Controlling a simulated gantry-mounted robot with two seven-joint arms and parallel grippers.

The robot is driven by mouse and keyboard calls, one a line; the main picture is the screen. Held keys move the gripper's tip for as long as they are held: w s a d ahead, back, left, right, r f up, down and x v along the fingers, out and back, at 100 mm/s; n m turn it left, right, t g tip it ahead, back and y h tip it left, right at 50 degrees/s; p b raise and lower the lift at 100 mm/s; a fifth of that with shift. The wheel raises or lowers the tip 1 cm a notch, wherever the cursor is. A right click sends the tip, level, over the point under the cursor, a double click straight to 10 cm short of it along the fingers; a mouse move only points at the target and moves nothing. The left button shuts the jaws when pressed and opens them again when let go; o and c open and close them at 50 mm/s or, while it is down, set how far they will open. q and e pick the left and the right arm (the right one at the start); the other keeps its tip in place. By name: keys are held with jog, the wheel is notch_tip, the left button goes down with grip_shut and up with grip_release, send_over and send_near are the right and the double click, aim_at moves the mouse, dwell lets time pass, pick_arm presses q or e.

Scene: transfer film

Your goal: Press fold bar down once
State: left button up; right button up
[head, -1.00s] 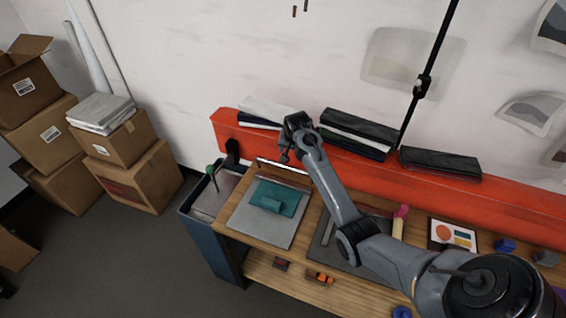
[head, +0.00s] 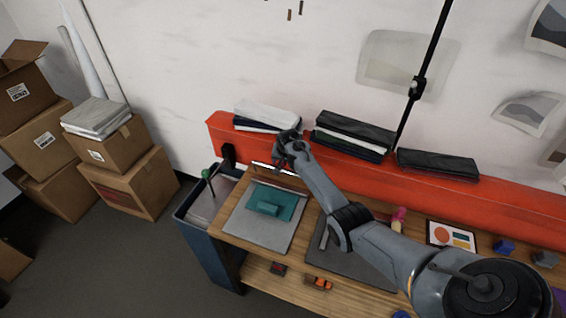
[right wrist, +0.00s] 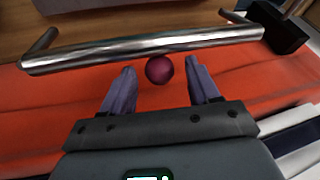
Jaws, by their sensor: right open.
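The fold bar (right wrist: 150,48) is a shiny metal rod crossing the upper part of the right wrist view. In the head view it shows as a thin bright bar (head: 270,167) behind a grey board (head: 245,225) with a teal sheet on it. A dark pink ball (right wrist: 159,70) sits just below the rod, between my fingers in the picture; I cannot tell if it is attached. My right gripper (right wrist: 160,80) is open, fingers pointing toward the rod; contact is not visible. In the head view this gripper (head: 283,158) is over the bar's right part. My left gripper is not in view.
An orange-red panel (head: 360,170) runs behind the wooden table (head: 250,256), with dark folded stacks (head: 355,128) on top. A blue bin (head: 205,250) stands at the table's left end. A dark pad (head: 355,257) lies under my right arm.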

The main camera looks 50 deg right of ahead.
jog(key=shift+f, duration=0.15)
grip_shut()
dwell(0.4)
